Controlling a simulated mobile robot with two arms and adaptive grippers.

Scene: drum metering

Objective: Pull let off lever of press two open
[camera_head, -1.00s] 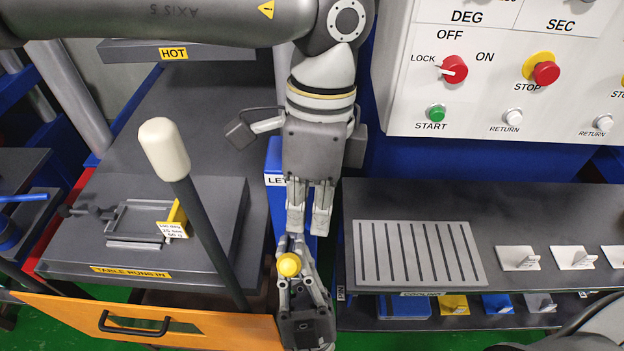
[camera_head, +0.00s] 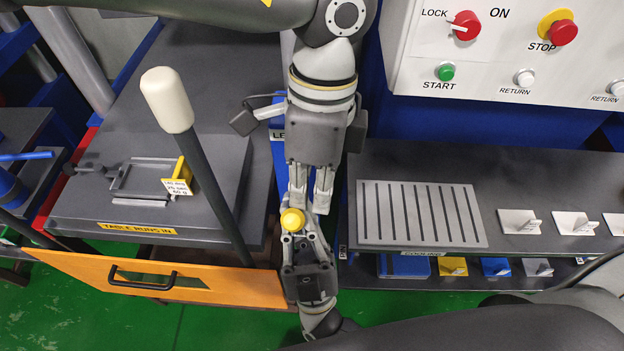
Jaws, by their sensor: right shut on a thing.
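The let off lever shows as a yellow ball knob (camera_head: 292,220) in front of a blue post whose label (camera_head: 279,135) is partly hidden and starts with "LE". My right gripper (camera_head: 298,238) comes up from below and is shut on the lever at the knob. The lever's shaft is hidden by the grippers. My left gripper (camera_head: 311,190) hangs from above, its two fingers apart and empty, just above and behind the knob. I cannot tell whether its fingertips touch the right gripper.
A long lever with a white grip (camera_head: 167,100) stands at left, before a grey table (camera_head: 90,215) with a yellow-tabbed fixture. At right are a slotted plate (camera_head: 420,214) on a dark shelf and a control panel (camera_head: 500,60).

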